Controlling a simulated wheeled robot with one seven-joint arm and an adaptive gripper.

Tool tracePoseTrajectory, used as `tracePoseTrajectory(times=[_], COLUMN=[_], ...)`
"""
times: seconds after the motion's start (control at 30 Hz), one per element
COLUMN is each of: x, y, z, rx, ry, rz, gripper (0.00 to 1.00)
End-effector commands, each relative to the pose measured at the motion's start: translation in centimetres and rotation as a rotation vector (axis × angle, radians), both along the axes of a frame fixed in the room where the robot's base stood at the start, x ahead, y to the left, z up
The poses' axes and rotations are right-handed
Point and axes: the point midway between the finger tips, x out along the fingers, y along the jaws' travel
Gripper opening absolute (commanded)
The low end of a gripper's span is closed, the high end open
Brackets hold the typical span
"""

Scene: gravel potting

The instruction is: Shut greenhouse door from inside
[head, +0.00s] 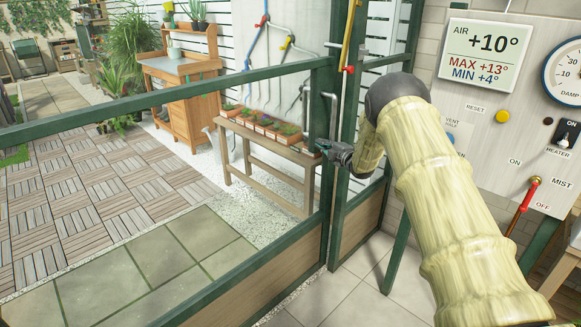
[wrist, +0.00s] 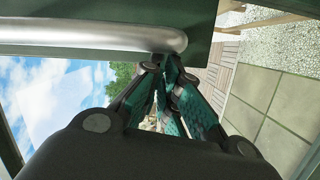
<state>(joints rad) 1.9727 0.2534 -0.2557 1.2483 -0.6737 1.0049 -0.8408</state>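The greenhouse door (head: 322,130) is a green frame with clear panes and a wooden lower panel. Its upright edge shows in the middle of the head view, close to a green post (head: 348,130); I cannot tell how wide the gap is. A silver bar handle (head: 336,95) runs upright by this edge. In the wrist view the handle (wrist: 90,36) crosses the top and bends in at its right end. My gripper (head: 336,152) is at the lower part of the handle. Its fingertips (wrist: 160,64) are together just under the bent end; whether they touch it is unclear.
A control panel (head: 478,115) with dials, a red-handled lever (head: 524,205) and a switch is on the right. Beyond the glass are a low bench (head: 262,150) with potted plants, a wooden potting table (head: 180,85) and deck tiles (head: 80,200). Pale floor tiles lie near the post.

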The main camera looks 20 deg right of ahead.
Motion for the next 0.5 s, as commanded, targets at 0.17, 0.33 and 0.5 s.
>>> tracePoseTrajectory(times=[0.17,0.33,0.5], x=[-0.3,-1.9,-5.1], y=[2.7,4.5,3.4], z=[0.6,0.7,0.8], rx=[-0.002,-0.002,-0.001], ry=[0.000,0.002,0.004], rz=[0.008,0.015,0.011], gripper=[0.00,0.00,0.00])
